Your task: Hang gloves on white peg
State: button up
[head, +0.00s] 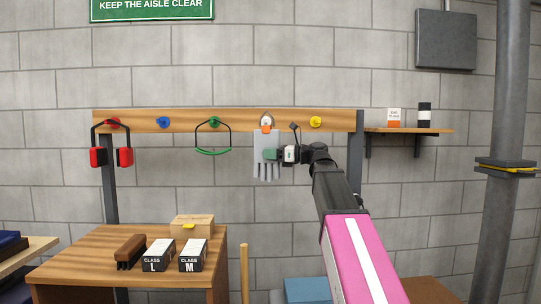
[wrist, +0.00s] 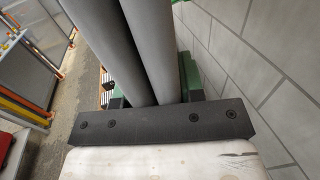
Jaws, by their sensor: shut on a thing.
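The grey gloves (head: 262,171) hang fingers down in front of the wooden rail, with an orange tab (head: 266,129) at their top. The white peg (head: 266,120) shows just above this tab. I cannot tell whether the tab's loop is around the peg or only in front of it. My gripper (head: 272,154) reaches in from the right and is shut on the gloves at mid-height; its green fingertip covers part of them. In the wrist view, two long grey shapes, apparently glove fingers (wrist: 155,50), fill the space beyond the dark bar of my gripper.
The rail (head: 340,120) also bears red, blue, green and yellow pegs. Red earmuffs (head: 97,157) hang at the left and a green-banded item (head: 213,152) nearer the gloves. A shelf (head: 435,131) with two containers is at right. A wooden table (head: 80,245) with boxes stands below left.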

jog(key=w+f, duration=0.1)
jog(key=w, duration=0.8)
jog(key=shift+f, duration=0.4)
dwell(0.6)
dwell(0.5)
jog(key=o, duration=1.1)
jog(key=shift+c, duration=0.2)
jog(key=shift+s+d, duration=0.1)
